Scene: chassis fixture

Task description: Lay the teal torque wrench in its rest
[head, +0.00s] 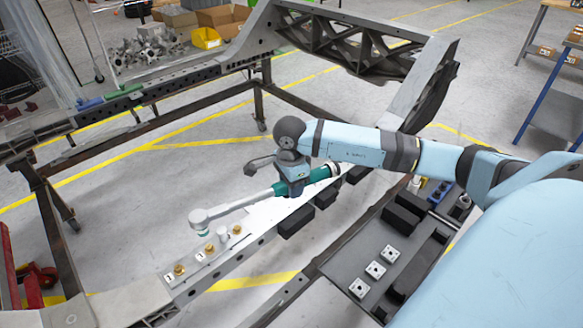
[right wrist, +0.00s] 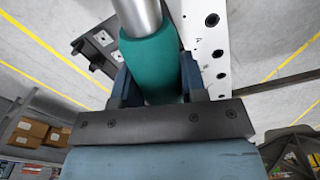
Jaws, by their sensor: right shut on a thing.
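The torque wrench (head: 320,174) has a teal grip, a silver shaft and a grey head at the left end. My right gripper (head: 293,188) is shut around its teal grip, and the wrench lies roughly level across the jaws, above the white-topped rail. In the right wrist view, the teal grip (right wrist: 150,62) sits between the two dark fingers (right wrist: 158,88), with the silver shaft running upward. The wrench head is near several brass bolts (head: 209,248) on the rail; I cannot tell its height over them. I cannot tell which fixture is the rest. My left gripper is out of view.
A dark tray (head: 345,270) at the lower right holds black blocks (head: 400,219) and pale square pieces (head: 376,269). More black blocks (head: 297,221) line the rail's near side. The chassis frame (head: 190,78) runs behind; a yellow bin (head: 206,38) stands beyond.

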